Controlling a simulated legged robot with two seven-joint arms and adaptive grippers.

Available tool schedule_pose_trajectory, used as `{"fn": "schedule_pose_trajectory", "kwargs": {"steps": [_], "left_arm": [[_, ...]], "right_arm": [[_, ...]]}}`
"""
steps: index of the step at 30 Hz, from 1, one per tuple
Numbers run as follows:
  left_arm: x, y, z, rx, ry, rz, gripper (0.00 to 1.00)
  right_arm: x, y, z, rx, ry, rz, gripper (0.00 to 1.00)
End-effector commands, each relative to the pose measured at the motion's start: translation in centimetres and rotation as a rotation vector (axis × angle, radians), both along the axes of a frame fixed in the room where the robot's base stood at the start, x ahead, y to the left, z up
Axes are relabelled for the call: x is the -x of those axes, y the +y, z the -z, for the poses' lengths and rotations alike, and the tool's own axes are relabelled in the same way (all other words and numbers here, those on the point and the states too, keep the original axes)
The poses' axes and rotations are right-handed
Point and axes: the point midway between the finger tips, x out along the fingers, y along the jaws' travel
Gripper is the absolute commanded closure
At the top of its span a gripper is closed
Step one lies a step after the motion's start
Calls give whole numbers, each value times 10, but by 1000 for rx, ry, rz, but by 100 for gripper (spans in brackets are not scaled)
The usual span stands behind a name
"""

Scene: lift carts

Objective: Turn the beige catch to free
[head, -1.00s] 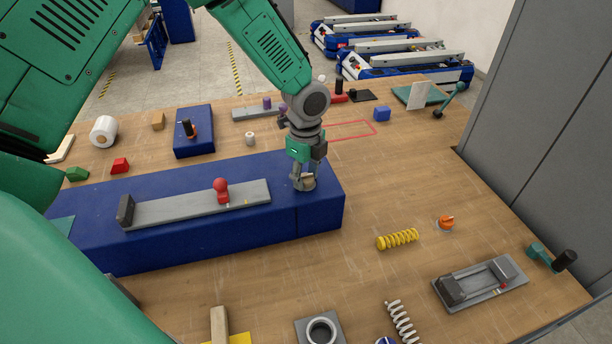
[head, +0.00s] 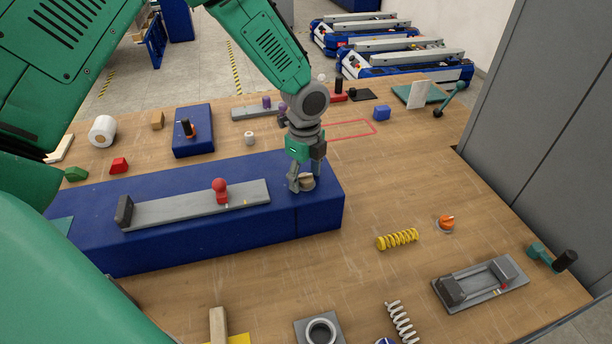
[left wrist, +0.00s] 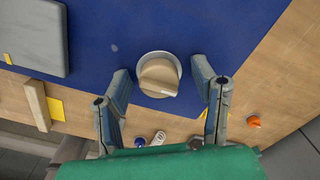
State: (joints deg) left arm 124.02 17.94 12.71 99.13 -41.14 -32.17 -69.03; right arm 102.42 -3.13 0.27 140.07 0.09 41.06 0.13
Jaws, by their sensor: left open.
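The beige catch (left wrist: 158,78) is a round knob with a raised grip bar, set in a pale ring on top of the blue block (left wrist: 230,30). In the head view the catch (head: 307,181) sits near the right end of the block (head: 320,212). My left gripper (left wrist: 162,92) is open above the catch, its fingers apart on either side of it. In the head view my left gripper (head: 303,184) points down at the catch and partly hides it. I cannot tell if a finger touches it. My right gripper is not seen.
A grey rail (head: 165,208) with a red knob (head: 220,187) lies on the same block, left of the catch. A yellow spring (head: 398,239) and an orange knob (head: 446,223) are to the right on the wooden table (head: 400,180). Bare table lies beside the block.

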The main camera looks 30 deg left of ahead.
Motion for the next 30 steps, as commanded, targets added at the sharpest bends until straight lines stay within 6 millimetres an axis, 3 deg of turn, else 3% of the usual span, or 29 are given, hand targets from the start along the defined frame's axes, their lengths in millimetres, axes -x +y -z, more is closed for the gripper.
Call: {"fn": "schedule_pose_trajectory", "kwargs": {"steps": [5,12,18,23,30], "left_arm": [[-2,0,-20,2,-4,-2,47],[-3,1,-71,2,-4,-2,47],[-4,1,-104,2,0,0,47],[-4,1,-115,2,2,0,47],[-3,1,-116,2,3,0,47]], "right_arm": [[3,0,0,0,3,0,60],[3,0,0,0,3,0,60],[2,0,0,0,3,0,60],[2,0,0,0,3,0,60],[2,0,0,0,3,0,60]]}}
